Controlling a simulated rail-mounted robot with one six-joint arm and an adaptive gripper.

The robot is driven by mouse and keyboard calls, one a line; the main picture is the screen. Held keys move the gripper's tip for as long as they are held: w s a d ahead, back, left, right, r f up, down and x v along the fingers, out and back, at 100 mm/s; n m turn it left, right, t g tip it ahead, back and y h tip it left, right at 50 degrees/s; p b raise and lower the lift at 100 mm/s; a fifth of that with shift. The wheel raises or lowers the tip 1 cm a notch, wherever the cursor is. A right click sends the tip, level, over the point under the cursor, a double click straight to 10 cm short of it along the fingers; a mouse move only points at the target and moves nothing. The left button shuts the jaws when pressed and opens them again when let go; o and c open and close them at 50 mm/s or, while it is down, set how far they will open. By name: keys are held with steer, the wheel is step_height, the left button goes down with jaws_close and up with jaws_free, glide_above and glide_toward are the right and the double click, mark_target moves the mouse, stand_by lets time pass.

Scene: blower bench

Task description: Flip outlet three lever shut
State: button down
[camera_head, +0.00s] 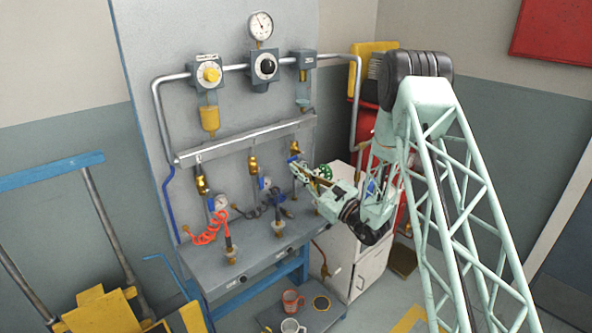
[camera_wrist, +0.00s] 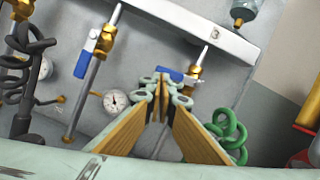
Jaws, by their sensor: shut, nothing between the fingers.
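My gripper (camera_head: 302,172) is shut and empty in front of the rightmost outlet. In the wrist view its fingertips (camera_wrist: 162,92) meet just below and beside that outlet's blue lever (camera_wrist: 170,74). The lever sticks out to the left of its brass valve (camera_wrist: 195,75), roughly crosswise to the pipe, its near part partly hidden by the fingertips. I cannot tell whether they touch. In the head view the rightmost brass valve (camera_head: 295,148) sits under the rail. A green coiled hose (camera_wrist: 228,135) hangs to the right of the fingers.
The middle outlet's blue lever (camera_wrist: 84,66) lies along its pipe, with a round gauge (camera_wrist: 115,102) and a dark coiled hose (camera_wrist: 32,75) nearby. An orange coiled hose (camera_head: 208,234) hangs at the left outlet. Mugs (camera_head: 292,301) stand low in front of the bench.

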steer(key=b+v, duration=0.2)
steer(key=v, duration=0.7)
steer(key=shift+s+b, duration=0.3)
steer(key=shift+b, duration=0.05)
steer(key=shift+w+d+f+p, duration=0.2)
steer(key=shift+d+f+p, duration=0.1)
steer(key=shift+p, duration=0.5)
